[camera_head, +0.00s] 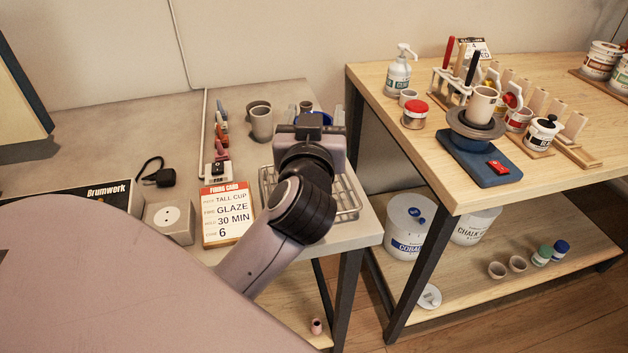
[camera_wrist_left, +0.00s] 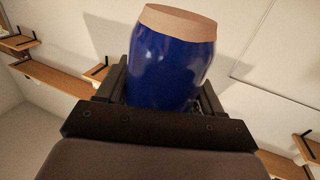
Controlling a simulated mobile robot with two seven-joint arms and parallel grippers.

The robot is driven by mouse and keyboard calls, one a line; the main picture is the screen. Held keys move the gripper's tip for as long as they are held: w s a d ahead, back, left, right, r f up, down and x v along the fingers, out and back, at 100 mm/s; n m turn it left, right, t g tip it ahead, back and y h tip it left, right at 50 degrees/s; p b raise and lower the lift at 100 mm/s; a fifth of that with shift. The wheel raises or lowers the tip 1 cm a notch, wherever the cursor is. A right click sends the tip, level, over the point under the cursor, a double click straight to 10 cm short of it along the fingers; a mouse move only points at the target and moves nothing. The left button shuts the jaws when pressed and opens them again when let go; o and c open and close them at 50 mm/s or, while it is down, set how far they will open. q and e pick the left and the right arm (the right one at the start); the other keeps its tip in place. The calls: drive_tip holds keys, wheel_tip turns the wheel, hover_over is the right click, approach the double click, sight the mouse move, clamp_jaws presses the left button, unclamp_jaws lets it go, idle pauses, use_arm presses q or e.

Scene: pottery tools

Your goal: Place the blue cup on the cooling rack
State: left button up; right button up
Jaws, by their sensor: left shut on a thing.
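My left gripper (camera_head: 314,122) is over the far part of the grey table and is shut on the blue cup (camera_wrist_left: 170,65). In the left wrist view the cup is glossy dark blue with a bare tan band and end, standing out between the two black fingers. In the head view only a small patch of its blue shows behind the gripper. The wire cooling rack (camera_head: 357,203) lies on the table below my left wrist, mostly hidden by the arm. I cannot tell whether the cup touches anything below. My right gripper is not in view.
Grey cups (camera_head: 262,123) stand left of the gripper at the back. A firing card (camera_head: 228,212) reading "tall cup" and a grey box (camera_head: 169,221) are at the rack's left. A wooden table (camera_head: 440,165) with glaze jars and tools stands right, across a gap.

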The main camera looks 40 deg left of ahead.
use_arm(q)
wheel_tip(320, 180, down, 12)
drive_tip(key=b, duration=0.3)
drive_tip(key=shift+r+b, duration=0.2)
drive_tip(key=shift+b, duration=0.2)
drive_tip(key=shift+r, duration=0.1)
drive_tip(key=o, duration=1.1)
drive_tip(key=shift+f, duration=0.2)
drive_tip(key=shift+r, duration=0.1)
